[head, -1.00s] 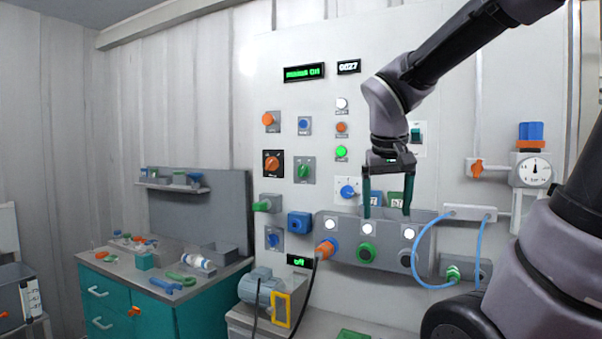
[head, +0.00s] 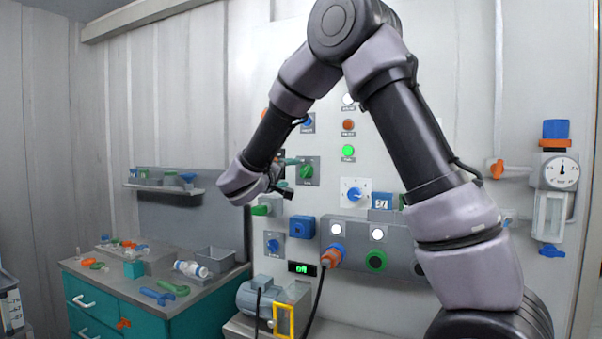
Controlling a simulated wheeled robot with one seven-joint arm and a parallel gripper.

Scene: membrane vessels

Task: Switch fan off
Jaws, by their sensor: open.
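The wall panel (head: 465,120) carries several rotary knobs, and no label that I can read marks one as the fan switch. My gripper (head: 287,176) is open beside the green knob (head: 307,171) on its grey plate. Its fingers point right toward that knob; the wrist partly hides them, and I cannot tell whether they touch it. A blue knob (head: 354,194) on a white dial plate is further right. Another blue knob (head: 273,245) is lower left. A small display (head: 301,268) shows green text that looks like "off". The orange knob seen earlier is hidden behind my arm.
A green-handled valve (head: 261,210) and a blue box (head: 301,226) sit just below the gripper. A grey motor-like unit (head: 262,297) and an orange plug (head: 332,255) with a black cable are lower. A teal cabinet (head: 100,310) with tools stands left. A gauge (head: 561,172) is at right.

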